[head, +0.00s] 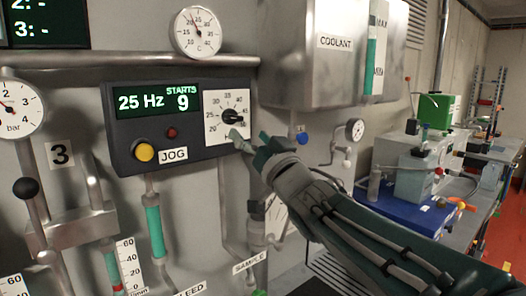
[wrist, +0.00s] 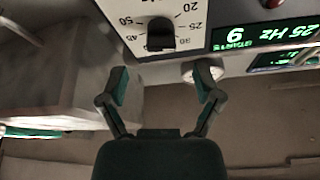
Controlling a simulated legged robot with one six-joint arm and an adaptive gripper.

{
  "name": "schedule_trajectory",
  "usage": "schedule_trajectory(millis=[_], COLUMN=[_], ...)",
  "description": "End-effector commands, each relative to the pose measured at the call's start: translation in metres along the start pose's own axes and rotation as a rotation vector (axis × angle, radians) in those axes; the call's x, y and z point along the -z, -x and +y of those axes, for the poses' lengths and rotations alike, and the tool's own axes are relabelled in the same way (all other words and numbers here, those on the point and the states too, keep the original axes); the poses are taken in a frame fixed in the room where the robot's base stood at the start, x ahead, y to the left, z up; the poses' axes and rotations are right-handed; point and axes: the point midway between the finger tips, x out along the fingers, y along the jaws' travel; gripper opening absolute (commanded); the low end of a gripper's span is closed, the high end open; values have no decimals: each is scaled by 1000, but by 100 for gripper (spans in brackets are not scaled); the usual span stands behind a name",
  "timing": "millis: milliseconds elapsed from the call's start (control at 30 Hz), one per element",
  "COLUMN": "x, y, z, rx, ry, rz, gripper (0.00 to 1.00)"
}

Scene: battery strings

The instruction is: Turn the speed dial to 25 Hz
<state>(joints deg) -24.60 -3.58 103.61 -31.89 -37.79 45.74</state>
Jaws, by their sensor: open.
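The speed dial (head: 235,116) is a black knob on a white scale plate marked from 20 to 50, at the right end of a dark control box. The display (head: 156,101) reads 25 Hz and STARTS 9. My gripper (head: 251,140) is open, just below and right of the knob in the head view. In the wrist view the knob (wrist: 161,36) stands beyond my open fingertips (wrist: 163,78), roughly centred between them, and looks clear of them. Which mark the pointer is at is hard to tell.
The control box also carries a yellow JOG button (head: 145,152) and a small red button (head: 171,133). A steel COOLANT tank (head: 315,75) juts out to the right above my arm. A round temperature gauge (head: 198,32) sits above the box.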

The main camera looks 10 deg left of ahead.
Motion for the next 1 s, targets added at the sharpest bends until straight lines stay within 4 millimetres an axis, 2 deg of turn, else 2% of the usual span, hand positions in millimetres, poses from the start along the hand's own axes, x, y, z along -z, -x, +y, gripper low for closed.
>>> schedule_trajectory(millis=[100, 300, 733, 867, 1000], x=[0, -1, -2, -4, -13], y=[23, 47, 54, 71, 115], z=[0, 0, 2, 25, 67], rx=[-1, -1, -12, -126, -349], ry=[2, 1, 4, 37, 89], rz=[-1, -1, -6, -54, -180], gripper=[83, 83, 83, 83, 83])
